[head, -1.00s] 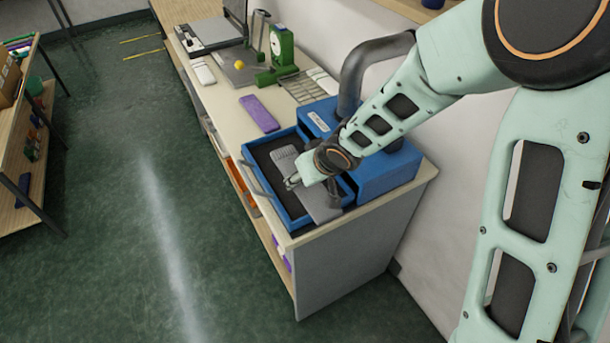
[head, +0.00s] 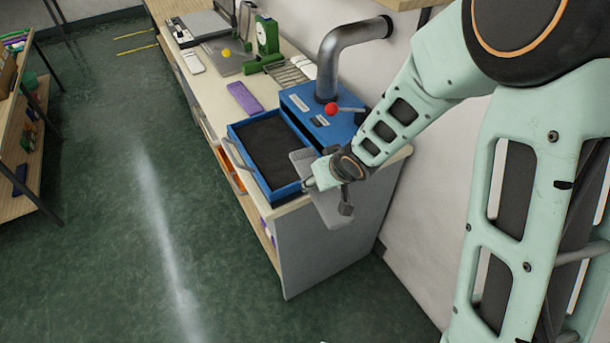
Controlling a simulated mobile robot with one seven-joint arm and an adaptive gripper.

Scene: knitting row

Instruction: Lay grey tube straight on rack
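A flat grey piece, which I take for the grey tube (head: 328,211), hangs at my gripper (head: 310,184) by the near right corner of the blue drawer (head: 240,142). It shows on both sides of the gripper, one end over the drawer's corner, the other past the bench's near end. The fingers appear shut on it, though the wrist partly hides the grip. The slatted metal rack (head: 290,74) lies flat on the bench beyond the blue box, beside the green scale (head: 266,40). Its visible part looks bare; any far part is unclear.
The open drawer is dark and empty. The blue box (head: 322,125) has a red-knobbed lever (head: 332,108) and a thick grey pipe (head: 340,55) rising to the wall. A purple piece (head: 244,97) lies on the bench between drawer and rack.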

